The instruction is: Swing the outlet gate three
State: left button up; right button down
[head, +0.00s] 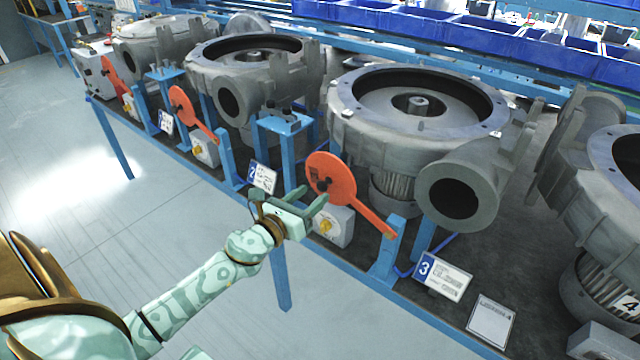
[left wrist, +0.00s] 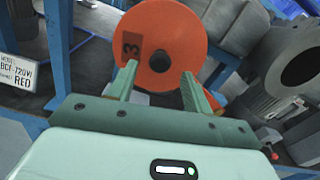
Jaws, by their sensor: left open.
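The outlet gate three is an orange disc (head: 333,172) with an arm slanting down right to a blue post, in front of the third blower (head: 418,115). The blower's round outlet (head: 455,198) is open and dark, to the right of the disc. My left gripper (head: 309,198) is open, close to the disc's lower left in the head view. In the left wrist view the disc (left wrist: 180,30) carries a 3 and a dark round knob (left wrist: 160,60). The knob shows between the two open fingers (left wrist: 157,76); I cannot tell whether they touch. My right gripper is not in view.
A grey box with a yellow knob (head: 333,226) sits below the disc. A blue post (head: 388,258) and sign 3 (head: 443,275) stand to its right, sign 2 (head: 262,176) to its left. Other blowers line the bench. The floor (head: 190,240) in front is clear.

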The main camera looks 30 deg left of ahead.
aim_at(320, 188)
pick_arm(q)
jog(key=w, duration=0.4)
jog(key=shift+w+d, duration=0.15)
jog(key=shift+w, duration=0.1)
